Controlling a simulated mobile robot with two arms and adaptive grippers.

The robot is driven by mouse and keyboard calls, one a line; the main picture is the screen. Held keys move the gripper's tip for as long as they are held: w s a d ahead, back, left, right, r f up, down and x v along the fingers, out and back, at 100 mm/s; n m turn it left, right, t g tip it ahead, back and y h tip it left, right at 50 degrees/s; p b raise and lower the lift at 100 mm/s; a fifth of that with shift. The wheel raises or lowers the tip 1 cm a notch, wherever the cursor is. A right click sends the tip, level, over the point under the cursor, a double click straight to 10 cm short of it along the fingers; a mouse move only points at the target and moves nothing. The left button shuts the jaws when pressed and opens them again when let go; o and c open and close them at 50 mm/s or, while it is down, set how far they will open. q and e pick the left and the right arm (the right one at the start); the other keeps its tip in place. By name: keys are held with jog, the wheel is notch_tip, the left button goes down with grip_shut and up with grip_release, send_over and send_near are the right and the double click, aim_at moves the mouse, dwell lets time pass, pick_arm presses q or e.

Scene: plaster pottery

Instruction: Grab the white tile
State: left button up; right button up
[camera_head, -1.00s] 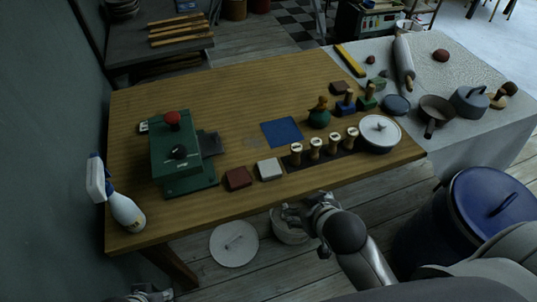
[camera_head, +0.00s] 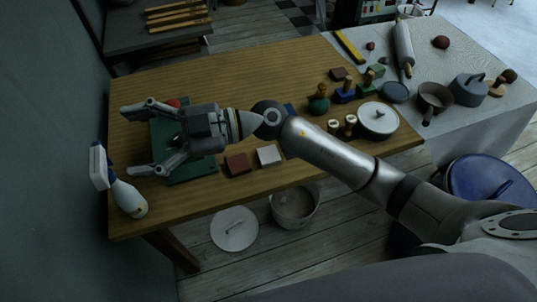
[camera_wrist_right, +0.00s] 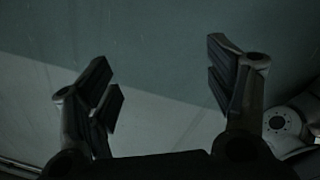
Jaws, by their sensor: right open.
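The white tile (camera_head: 269,156) lies flat near the front edge of the wooden table, just right of a dark red tile (camera_head: 237,164). My right gripper (camera_head: 133,140) is open, its fingers spread and pointing left, above the green device at the table's left side. It is well to the left of the white tile, with nothing between its fingers. In the wrist view the open fingers (camera_wrist_right: 165,78) face a plain grey-green surface, and the tile does not show there. My left gripper is not in view.
The green device (camera_head: 197,168) is partly hidden under my right gripper. My right arm hides part of the stamps and the blue mat. A lidded white pot (camera_head: 378,117) stands at the right.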

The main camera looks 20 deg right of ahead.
notch_tip(320, 180, down, 9)
jog(key=d+n+g+h, duration=0.1)
jog(key=d+g+h, duration=0.2)
jog(key=h, duration=0.3)
jog(key=m+t+h, duration=0.2)
jog(key=m+h, duration=0.4)
jog(key=h, duration=0.7)
send_over(269, 154)
notch_tip(269, 154, down, 10)
jog(key=shift+a+f+p, duration=0.15)
jog(key=shift+f+p, duration=0.1)
jog(key=shift+p, duration=0.05)
jog(key=shift+f+p, duration=0.45)
jog(key=shift+f, duration=2.6)
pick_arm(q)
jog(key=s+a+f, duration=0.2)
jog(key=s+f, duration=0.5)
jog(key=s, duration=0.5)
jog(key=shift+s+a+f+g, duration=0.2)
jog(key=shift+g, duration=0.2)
pick_arm(e)
jog(key=shift+c, duration=0.4)
